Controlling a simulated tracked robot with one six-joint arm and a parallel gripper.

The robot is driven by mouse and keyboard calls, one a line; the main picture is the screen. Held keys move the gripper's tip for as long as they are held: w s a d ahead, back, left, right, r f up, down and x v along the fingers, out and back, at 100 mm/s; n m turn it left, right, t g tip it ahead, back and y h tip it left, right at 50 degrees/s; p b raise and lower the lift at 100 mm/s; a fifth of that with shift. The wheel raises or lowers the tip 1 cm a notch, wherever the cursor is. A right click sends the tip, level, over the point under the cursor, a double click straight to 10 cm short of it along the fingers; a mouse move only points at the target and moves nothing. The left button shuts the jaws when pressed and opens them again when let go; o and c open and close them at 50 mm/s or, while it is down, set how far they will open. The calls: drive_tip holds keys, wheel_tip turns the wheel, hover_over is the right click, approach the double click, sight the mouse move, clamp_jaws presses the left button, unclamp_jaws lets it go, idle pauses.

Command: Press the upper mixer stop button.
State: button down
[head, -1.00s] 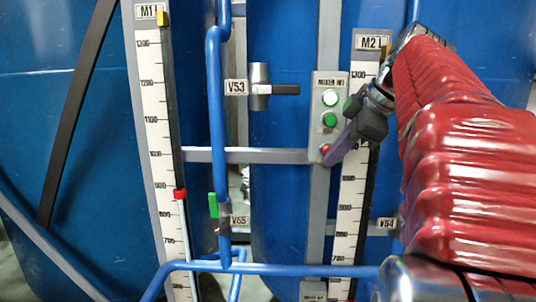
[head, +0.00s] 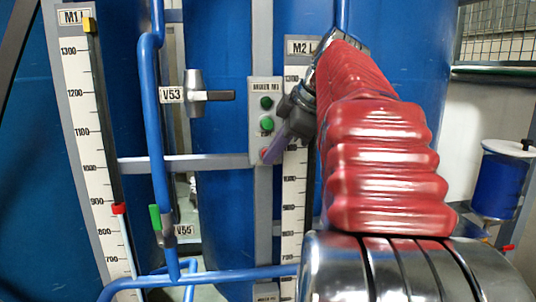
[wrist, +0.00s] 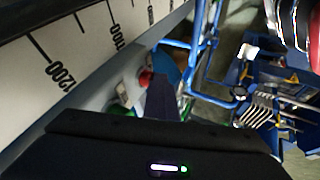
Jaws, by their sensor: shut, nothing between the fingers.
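The upper mixer panel (head: 254,125) is a grey box labelled for a mixer, fixed to an upright grey post in the head view. It has two dark green round parts, one above the other, and a red stop button (head: 264,154) at the bottom. My gripper (head: 271,156) is shut and empty, its purple fingers reaching in from the right to the red button and partly covering it. In the wrist view the red button (wrist: 146,77) is beside my fingertips (wrist: 160,82); I cannot tell whether they touch.
The M2 scale (head: 292,215) stands close to the right of the panel. Valve V53 (head: 196,95), blue pipes (head: 150,120) and the M1 scale (head: 85,130) are to the left. Another panel (head: 265,291) shows at the bottom edge. A blue container (head: 500,180) hangs at right.

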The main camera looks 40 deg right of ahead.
drive_tip(key=shift+w+d+f, duration=0.15)
drive_tip(key=shift+w+d, duration=0.05)
drive_tip(key=shift+w, duration=0.05)
drive_tip(key=s+a+r, duration=0.2)
drive_tip(key=s+r, duration=0.6)
drive_tip(key=s, duration=0.1)
drive_tip(key=shift+s, duration=0.4)
drive_tip(key=shift+w+a, duration=0.1)
drive_tip(key=shift+a, duration=0.1)
idle(0.3)
